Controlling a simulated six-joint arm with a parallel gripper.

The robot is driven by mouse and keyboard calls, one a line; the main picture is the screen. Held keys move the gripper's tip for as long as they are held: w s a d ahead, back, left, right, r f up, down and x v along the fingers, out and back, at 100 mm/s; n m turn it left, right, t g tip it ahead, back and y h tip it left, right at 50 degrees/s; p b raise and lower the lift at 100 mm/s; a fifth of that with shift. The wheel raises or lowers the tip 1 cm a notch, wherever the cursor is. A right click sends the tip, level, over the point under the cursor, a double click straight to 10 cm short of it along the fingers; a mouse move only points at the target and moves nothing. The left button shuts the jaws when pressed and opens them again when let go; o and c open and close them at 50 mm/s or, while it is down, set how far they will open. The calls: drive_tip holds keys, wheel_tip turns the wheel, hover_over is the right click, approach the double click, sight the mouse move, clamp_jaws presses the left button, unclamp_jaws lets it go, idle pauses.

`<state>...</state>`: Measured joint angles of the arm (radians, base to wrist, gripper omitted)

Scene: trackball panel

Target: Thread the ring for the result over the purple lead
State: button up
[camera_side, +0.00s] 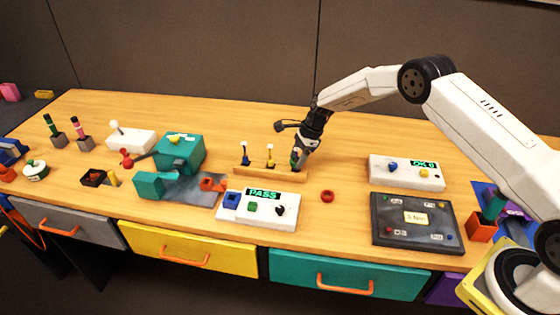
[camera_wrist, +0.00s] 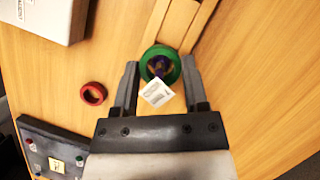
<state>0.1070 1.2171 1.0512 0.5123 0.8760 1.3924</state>
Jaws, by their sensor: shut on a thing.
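My gripper (camera_wrist: 160,66) is shut on a green ring (camera_wrist: 147,55), with one finger on each side of it. In the side view my gripper (camera_side: 297,160) points down at the right end of the wooden rack (camera_side: 270,175). A small dark purple thing, likely the purple lead (camera_wrist: 160,69), shows through the ring's opening. I cannot tell whether the ring is around it or only above it. A white tag (camera_wrist: 157,93) with grey marks hangs at the ring's near edge. A red ring (camera_side: 327,196) lies loose on the table and also shows in the wrist view (camera_wrist: 93,94).
A white tester (camera_side: 258,209) reading PASS stands in front of the rack. A dark panel (camera_side: 415,220) and another white box (camera_side: 405,173) lie to the right. Table around the red ring is clear.

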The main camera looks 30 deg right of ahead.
drive_tip(key=shift+f, duration=0.5)
idle(0.3)
drive_tip(key=o, duration=1.3)
drive_tip(key=shift+r, duration=0.2)
drive_tip(key=shift+r, duration=5.8)
